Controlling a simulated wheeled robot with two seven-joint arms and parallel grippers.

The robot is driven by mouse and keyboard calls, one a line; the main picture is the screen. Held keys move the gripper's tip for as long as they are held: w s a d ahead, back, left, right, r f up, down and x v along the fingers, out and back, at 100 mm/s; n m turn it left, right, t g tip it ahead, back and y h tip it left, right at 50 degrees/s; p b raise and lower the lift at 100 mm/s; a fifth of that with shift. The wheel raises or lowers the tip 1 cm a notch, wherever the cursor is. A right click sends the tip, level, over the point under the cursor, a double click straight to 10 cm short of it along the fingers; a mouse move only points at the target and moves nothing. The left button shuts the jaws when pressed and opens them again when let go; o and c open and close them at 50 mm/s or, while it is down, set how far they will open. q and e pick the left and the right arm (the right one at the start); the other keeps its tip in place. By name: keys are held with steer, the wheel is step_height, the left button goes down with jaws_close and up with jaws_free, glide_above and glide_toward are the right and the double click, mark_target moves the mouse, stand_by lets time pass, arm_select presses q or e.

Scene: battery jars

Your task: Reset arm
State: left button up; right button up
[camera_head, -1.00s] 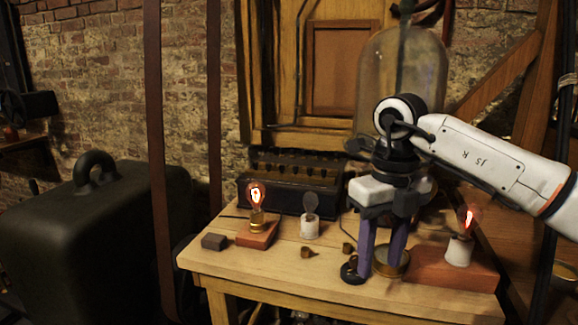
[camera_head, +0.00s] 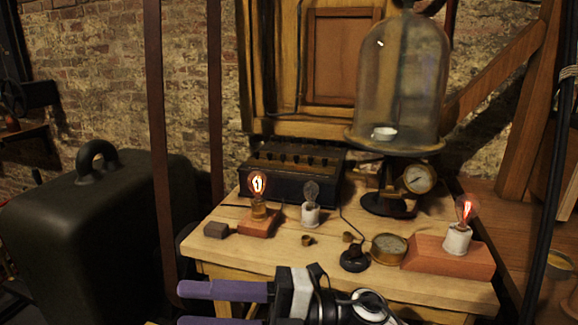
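My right gripper (camera_head: 182,304) is low in the head view, in front of the wooden table (camera_head: 290,280). Its two purple fingers point left and are spread apart, with nothing visible between them. The lower finger is partly cut off by the bottom edge. My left gripper is not in view. On the table, a glowing bulb (camera_head: 258,187) stands on a reddish block (camera_head: 258,224) at the left. An unlit bulb (camera_head: 311,192) stands in a white socket beside it. A dim red-glowing bulb (camera_head: 466,208) stands on a larger red base (camera_head: 450,260) at the right.
A glass bell jar (camera_head: 402,80) on a stand with a pressure gauge (camera_head: 418,178) is at the back right. A round brass dish (camera_head: 388,248), a small black object (camera_head: 354,260) and a dark block (camera_head: 216,229) lie on the table. A dark case (camera_head: 95,235) stands left.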

steer(key=w+d+f+m+t+h, duration=0.3)
steer(key=d+f+m+t+h, duration=0.35)
steer(key=m, duration=0.65)
steer(key=w+d+f+m+t+h, duration=0.3)
steer(key=d+f+m+t, duration=0.45)
steer(key=m+t, duration=0.45)
steer(key=s+d+f+m+g+h, duration=0.4)
steer(key=s+d+f, duration=0.3)
steer(key=s+f, duration=0.2)
steer(key=s+d+f+m+g+h+p, duration=0.1)
steer(key=s+d+f+m+g+h, duration=0.2)
steer(key=s+d+f, duration=0.3)
steer(key=s+f+m+g, duration=0.1)
steer(key=s+f, duration=0.3)
steer(key=f, duration=0.3)
steer(key=shift+d+m+h, duration=0.3)
steer(key=shift+d+h, duration=0.05)
